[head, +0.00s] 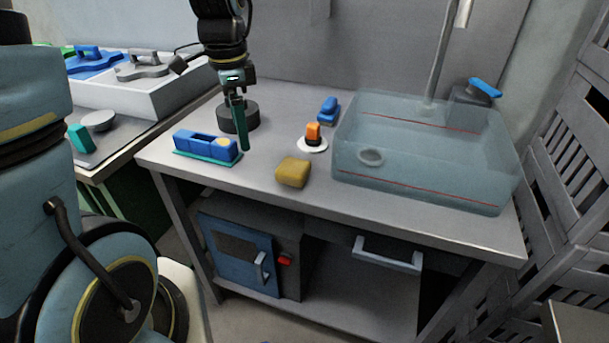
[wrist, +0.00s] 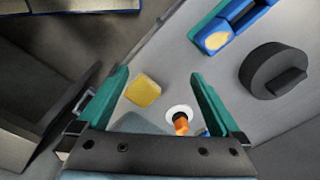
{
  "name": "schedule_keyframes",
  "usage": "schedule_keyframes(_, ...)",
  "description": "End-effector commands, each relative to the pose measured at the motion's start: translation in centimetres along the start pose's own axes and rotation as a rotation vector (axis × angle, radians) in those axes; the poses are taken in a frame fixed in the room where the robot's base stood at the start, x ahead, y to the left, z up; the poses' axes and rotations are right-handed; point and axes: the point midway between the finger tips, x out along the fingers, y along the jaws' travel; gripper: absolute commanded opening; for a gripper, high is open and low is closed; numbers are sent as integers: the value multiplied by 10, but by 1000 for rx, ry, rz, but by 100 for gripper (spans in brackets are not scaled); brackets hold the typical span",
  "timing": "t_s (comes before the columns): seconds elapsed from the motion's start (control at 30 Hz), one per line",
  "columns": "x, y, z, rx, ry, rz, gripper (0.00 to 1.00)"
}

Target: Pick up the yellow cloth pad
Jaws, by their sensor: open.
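The yellow cloth pad (head: 293,172) lies flat on the grey bench, left of the clear tank in the head view. In the wrist view the pad (wrist: 143,90) shows between my two green fingers, nearer the left one. My gripper (head: 241,122) points down above the bench, to the left of and behind the pad in the head view. In the wrist view my gripper (wrist: 160,82) is open with its fingers wide apart and nothing held between them. It is apart from the pad.
A white disc with an orange-topped item (head: 313,134) stands close behind the pad. A clear water tank (head: 425,150) fills the right of the bench. A blue tray (head: 206,147), a black round object (head: 246,118) and a blue item (head: 328,108) are nearby. Bare bench lies in front.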

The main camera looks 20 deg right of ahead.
Motion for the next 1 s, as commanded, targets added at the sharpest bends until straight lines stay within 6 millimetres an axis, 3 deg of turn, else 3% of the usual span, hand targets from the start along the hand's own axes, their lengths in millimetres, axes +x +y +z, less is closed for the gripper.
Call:
schedule_keyframes(0.03,3,3,-23,156,-2,8,100)
schedule_keyframes(0.1,3,8,-46,341,-6,20,100)
schedule_keyframes(0.3,2,19,-80,635,-10,39,100)
schedule_keyframes(0.7,51,22,-82,669,-11,44,100)
schedule_keyframes(1.0,77,26,-78,667,-13,46,100)
